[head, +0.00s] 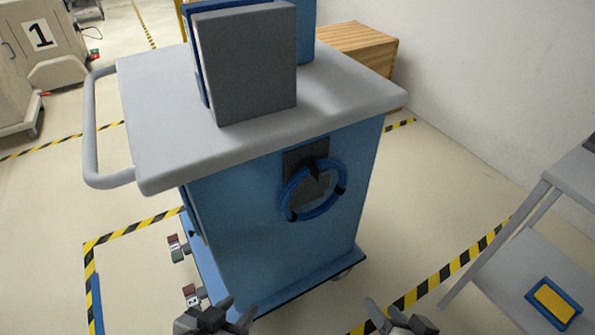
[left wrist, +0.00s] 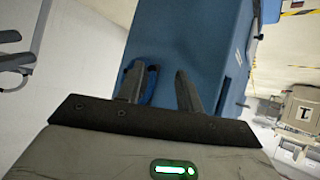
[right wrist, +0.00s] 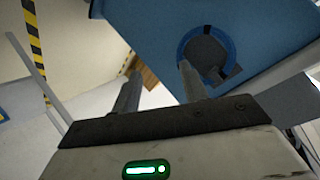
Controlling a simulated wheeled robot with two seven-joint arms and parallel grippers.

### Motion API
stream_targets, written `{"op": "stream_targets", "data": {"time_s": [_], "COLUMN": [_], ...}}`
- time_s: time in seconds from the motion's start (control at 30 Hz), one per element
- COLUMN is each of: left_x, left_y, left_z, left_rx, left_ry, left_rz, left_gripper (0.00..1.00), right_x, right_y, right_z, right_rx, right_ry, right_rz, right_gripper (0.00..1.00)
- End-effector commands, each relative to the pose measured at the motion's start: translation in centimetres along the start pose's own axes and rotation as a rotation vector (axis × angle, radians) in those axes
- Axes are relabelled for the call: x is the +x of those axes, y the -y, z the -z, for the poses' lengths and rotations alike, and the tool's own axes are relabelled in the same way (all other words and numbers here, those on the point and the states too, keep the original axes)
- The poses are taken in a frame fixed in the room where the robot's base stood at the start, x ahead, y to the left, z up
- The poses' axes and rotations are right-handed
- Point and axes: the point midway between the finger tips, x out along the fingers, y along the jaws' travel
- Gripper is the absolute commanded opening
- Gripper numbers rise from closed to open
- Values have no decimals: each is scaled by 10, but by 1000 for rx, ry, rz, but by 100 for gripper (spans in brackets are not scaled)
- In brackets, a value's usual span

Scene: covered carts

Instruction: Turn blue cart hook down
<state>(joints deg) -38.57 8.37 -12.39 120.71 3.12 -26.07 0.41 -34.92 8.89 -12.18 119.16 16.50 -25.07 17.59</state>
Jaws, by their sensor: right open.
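The blue cart (head: 250,225) stands in the middle of the head view, with a grey top and a grey side handle (head: 89,130). On its near face a blue ring-shaped hook (head: 318,211) with black joints hangs against a dark plate (head: 306,160). The ring also shows in the right wrist view (right wrist: 182,52), and partly between the fingers in the left wrist view (left wrist: 152,84). My left gripper (head: 236,308) is open and empty, below and left of the hook. My right gripper (head: 385,308) is open and empty, below and right of it. Neither touches the cart.
A dark grey box-like panel (head: 250,65) stands on the cart top. A wooden crate (head: 355,50) is behind. A grey shelf cart (head: 540,240) with a blue and yellow item (head: 553,300) stands at the right. A beige cabinet (head: 40,60) marked 1 is at the left.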

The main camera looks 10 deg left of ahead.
Motion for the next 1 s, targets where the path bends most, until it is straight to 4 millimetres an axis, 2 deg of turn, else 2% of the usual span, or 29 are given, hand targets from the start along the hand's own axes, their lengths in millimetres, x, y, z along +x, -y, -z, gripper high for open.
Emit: {"op": "stream_targets", "data": {"time_s": [0.03,0.1,0.3,0.4,0.5,0.6,0.77,1.0], "left_x": [5,8,11,12,11,10,8,7], "left_y": [0,0,-3,-4,-6,-7,-7,-6], "left_z": [-6,-9,-9,-11,-12,-11,-8,-6], "left_rx": [-4,-9,-35,-46,-56,-62,-64,-66], "left_ry": [-4,-12,-39,-42,-47,-50,-51,-48], "left_rz": [-3,-7,-22,-26,-30,-32,-32,-29], "left_gripper": [36,36,36,36,36,36,36,36], "right_x": [13,25,49,54,55,56,67,107], "right_y": [3,12,39,47,52,55,64,88], "right_z": [5,17,61,82,97,106,114,126], "right_rx": [214,573,1564,1933,2182,2316,2364,2359], "right_ry": [-10,-1,166,290,398,465,491,491], "right_rz": [55,146,400,484,536,559,568,568], "right_gripper": [44,44,44,44,44,44,44,44]}}
